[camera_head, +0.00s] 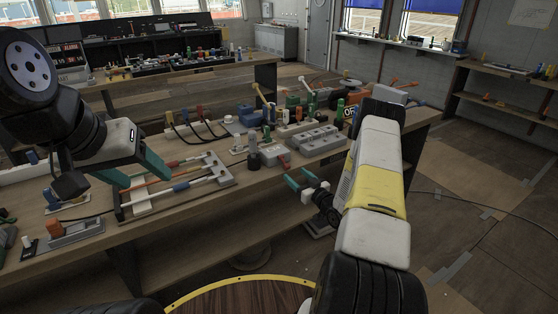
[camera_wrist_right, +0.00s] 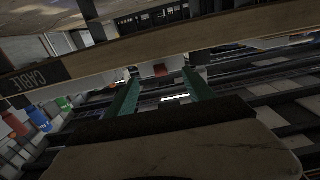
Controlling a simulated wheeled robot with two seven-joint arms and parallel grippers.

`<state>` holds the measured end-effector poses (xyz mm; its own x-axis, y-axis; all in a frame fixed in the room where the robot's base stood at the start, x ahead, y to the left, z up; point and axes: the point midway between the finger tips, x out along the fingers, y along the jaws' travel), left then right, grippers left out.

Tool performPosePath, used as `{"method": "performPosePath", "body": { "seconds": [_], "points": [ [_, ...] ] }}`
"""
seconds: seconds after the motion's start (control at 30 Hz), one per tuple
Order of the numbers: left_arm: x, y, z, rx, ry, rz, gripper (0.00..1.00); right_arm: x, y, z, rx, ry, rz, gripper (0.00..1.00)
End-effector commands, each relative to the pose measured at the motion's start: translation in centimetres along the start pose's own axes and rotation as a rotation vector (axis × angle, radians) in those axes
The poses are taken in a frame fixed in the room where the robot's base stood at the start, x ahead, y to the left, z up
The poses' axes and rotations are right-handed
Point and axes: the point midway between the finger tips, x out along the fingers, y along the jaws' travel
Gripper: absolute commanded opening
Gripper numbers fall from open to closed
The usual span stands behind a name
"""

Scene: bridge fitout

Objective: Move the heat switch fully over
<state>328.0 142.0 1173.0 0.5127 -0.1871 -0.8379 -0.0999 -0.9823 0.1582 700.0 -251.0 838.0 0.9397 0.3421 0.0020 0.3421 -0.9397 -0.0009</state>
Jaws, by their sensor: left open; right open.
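I cannot read any label for the heat switch. A light grey box (camera_head: 276,155) with a red lever (camera_head: 284,163) at its front stands near the bench's front edge and may be it. My right gripper (camera_head: 298,180) is open and empty, just in front of and below that lever, apart from it in the head view. My left gripper (camera_head: 133,171) is open over the left part of the bench, near a rack of coloured-handled rods (camera_head: 190,183).
A grey multi-socket block (camera_head: 315,140) sits right of the box, and a dark cylinder (camera_head: 253,151) stands left of it. The wooden bench (camera_head: 200,205) is crowded with cables, bottles and tools. Open floor (camera_head: 460,190) lies to the right.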

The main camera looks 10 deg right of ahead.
Motion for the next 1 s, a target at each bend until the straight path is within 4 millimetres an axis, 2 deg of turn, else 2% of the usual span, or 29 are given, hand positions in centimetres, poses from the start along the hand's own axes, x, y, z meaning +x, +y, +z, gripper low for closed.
{"method": "performPosePath", "body": {
  "seconds": [0.4, 0.57, 0.8, 0.87, 1.0],
  "points": [
    [0.0, 0.0, 0.0, 0.0, 0.0, 0.0, 0.61, 6.2, 0.0, -0.1, -0.002, 0.0, 0.0, 0.62],
    [0.0, 0.0, 0.0, 0.0, 0.0, 0.0, 0.61, 7.2, 0.0, -0.1, -0.001, 0.0, 0.0, 0.62],
    [0.0, 0.0, 0.0, 0.0, 0.0, 0.0, 0.61, 7.3, 0.0, -0.1, -0.001, -0.002, 0.001, 0.62],
    [0.0, 0.0, 0.0, 0.0, 0.0, 0.0, 0.61, 7.3, 0.0, -0.1, -0.001, -0.002, 0.001, 0.52],
    [0.0, 0.0, 0.0, 0.0, 0.0, 0.0, 0.61, 7.3, 0.0, -0.1, -0.001, -0.002, 0.001, 0.24]
  ]
}}
